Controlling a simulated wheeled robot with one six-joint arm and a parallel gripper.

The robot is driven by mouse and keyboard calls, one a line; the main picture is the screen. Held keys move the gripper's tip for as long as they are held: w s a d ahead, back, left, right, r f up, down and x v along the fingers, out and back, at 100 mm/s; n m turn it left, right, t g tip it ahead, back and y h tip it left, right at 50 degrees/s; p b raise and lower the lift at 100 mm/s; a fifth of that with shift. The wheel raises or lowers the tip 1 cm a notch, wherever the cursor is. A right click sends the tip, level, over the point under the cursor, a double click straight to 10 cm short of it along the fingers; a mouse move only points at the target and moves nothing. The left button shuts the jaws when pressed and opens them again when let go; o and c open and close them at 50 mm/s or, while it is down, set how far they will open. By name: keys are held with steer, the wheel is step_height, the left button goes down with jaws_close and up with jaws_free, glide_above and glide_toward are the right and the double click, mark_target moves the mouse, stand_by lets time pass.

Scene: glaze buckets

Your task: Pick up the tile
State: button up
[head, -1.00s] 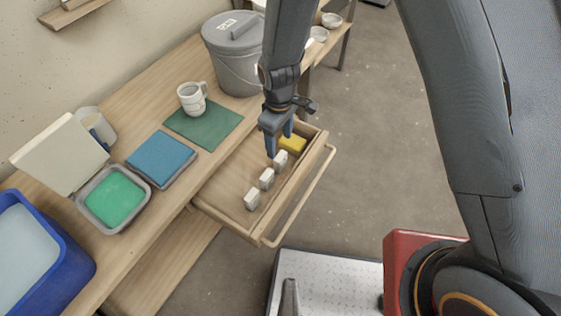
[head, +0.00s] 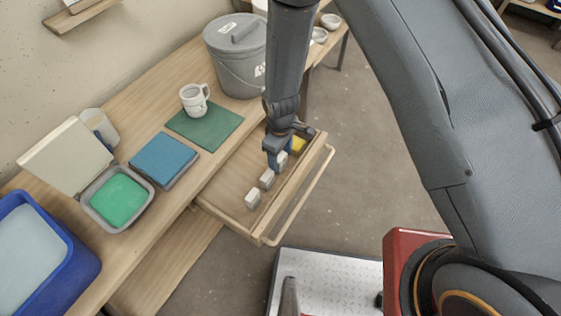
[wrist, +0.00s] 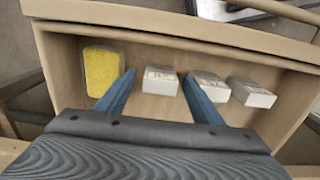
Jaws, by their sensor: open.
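Several small white tile-like blocks stand in a row in the open wooden drawer. The one nearest the yellow sponge, a white tile (wrist: 160,80), lies between my gripper's fingertips in the wrist view. In the head view this tile (head: 282,159) is partly hidden by my gripper (head: 276,163). My gripper points down into the drawer and is open, with blue fingers apart on either side of that tile in the wrist view (wrist: 159,77). I cannot tell whether the fingers touch it. The other white tiles (head: 266,179) (head: 252,198) stand nearer the drawer's left front corner.
A yellow sponge (wrist: 101,70) lies in the drawer beside the left finger. The drawer's front wall and handle bar (head: 300,200) are close. On the table are a mug (head: 193,100), a lidded bucket (head: 238,60), a blue square (head: 163,158) and a green-filled tray (head: 117,200).

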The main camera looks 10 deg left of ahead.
steer(key=c, duration=1.2)
